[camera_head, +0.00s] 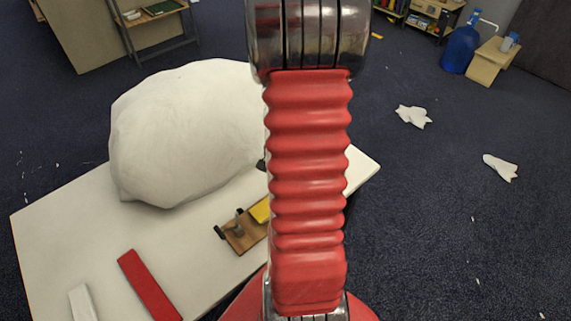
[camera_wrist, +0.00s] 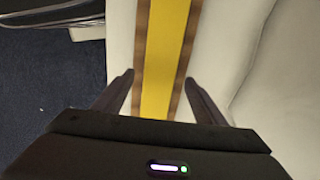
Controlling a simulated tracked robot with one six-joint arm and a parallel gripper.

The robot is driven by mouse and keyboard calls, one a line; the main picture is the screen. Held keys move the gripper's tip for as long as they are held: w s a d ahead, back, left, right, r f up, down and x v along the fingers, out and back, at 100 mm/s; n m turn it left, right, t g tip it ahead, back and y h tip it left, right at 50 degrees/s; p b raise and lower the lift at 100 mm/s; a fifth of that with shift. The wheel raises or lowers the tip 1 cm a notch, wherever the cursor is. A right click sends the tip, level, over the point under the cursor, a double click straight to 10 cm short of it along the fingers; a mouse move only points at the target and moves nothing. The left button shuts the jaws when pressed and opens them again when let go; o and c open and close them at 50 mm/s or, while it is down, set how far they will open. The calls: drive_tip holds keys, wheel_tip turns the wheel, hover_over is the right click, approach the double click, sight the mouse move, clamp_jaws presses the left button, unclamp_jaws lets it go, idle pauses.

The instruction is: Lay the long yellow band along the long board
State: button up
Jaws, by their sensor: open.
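The long board (camera_head: 239,236) is brown wood and lies on the white cloth table; my arm hides its right part in the head view. The yellow band (camera_head: 260,210) shows there as a short piece on the board, the rest hidden. In the wrist view the band (camera_wrist: 166,45) runs lengthwise along the board, with a strip of brown wood (camera_wrist: 141,45) showing on each side. My gripper (camera_wrist: 158,80) is open, its fingers on either side of the board and band. Whether the fingers touch the board I cannot tell.
A large white lump (camera_head: 185,130) stands on the table (camera_head: 50,235) behind the board. A red strip (camera_head: 147,285) and a white strip (camera_head: 82,302) lie at the front left. Small dark pieces (camera_head: 238,224) are at the board's left end. Dark carpet surrounds the table.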

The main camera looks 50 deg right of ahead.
wheel_tip(320, 180, up, 12)
drive_tip(key=shift+f, duration=0.2)
idle(0.4)
idle(0.5)
drive_tip(key=w+a+r+n+t, duration=0.1)
drive_tip(key=a+r+n, duration=0.4)
drive_tip(key=a, duration=0.5)
drive_tip(key=a+r+n+t, duration=0.2)
drive_tip(key=a+r+n, duration=0.4)
drive_tip(key=a+n, duration=0.2)
drive_tip(key=w+a+r+n+t, duration=0.1)
drive_tip(key=a+r+n, duration=0.4)
drive_tip(key=a, duration=0.6)
drive_tip(key=n+t, duration=0.1)
drive_tip(key=n, duration=0.1)
drive_tip(key=shift+w+a+r+n+t, duration=0.3)
drive_tip(key=shift+r, duration=0.1)
